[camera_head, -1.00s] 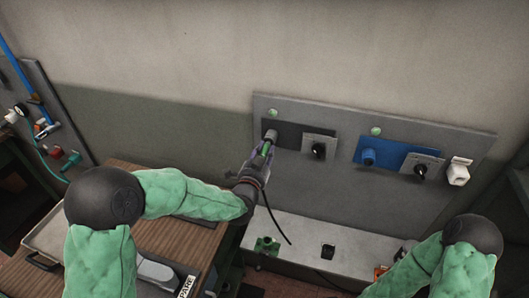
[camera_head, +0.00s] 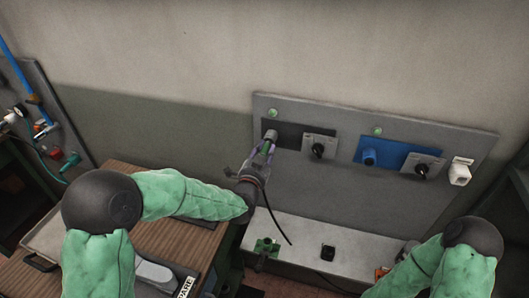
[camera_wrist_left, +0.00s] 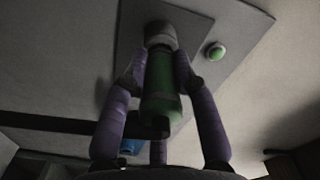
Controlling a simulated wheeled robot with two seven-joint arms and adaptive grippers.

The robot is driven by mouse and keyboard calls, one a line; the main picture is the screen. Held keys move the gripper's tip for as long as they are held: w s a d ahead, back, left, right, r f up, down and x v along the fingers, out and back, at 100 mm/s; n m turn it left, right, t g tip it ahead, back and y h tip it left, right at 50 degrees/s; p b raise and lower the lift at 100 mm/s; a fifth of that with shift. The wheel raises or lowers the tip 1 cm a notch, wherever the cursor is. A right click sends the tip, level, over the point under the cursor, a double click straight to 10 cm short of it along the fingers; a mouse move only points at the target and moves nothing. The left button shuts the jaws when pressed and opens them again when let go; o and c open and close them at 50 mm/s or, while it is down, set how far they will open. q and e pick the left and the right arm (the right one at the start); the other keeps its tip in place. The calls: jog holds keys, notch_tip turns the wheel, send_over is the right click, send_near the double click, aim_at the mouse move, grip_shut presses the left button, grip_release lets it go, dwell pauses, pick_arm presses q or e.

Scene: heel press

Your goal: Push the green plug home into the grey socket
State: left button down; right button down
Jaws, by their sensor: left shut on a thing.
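The green plug (camera_wrist_left: 160,85) is between the purple fingers of my left gripper (camera_wrist_left: 161,70), which is shut on it. In the head view, my left gripper (camera_head: 265,150) reaches up to the panel, and only a sliver of green shows between its fingers. The grey socket (camera_head: 271,135) sits on a dark plate at the panel's left end. It also shows in the wrist view (camera_wrist_left: 160,36), right at the plug's far end. The plug lines up with the socket and appears to meet it; how deep it sits is hidden. My right gripper is out of view.
To the right on the grey panel (camera_head: 330,190) are a black knob (camera_head: 318,151), a blue socket (camera_head: 369,156), a second black knob (camera_head: 421,171) and a white fitting (camera_head: 459,174). A dark cable (camera_head: 272,218) hangs below my left gripper. A light ledge (camera_head: 300,243) runs below.

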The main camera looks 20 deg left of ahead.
pick_arm(q)
jog(key=shift+w, duration=0.5)
jog(key=c, duration=0.9)
grip_release()
jog(key=s, duration=1.2)
jog(key=shift+a, duration=0.2)
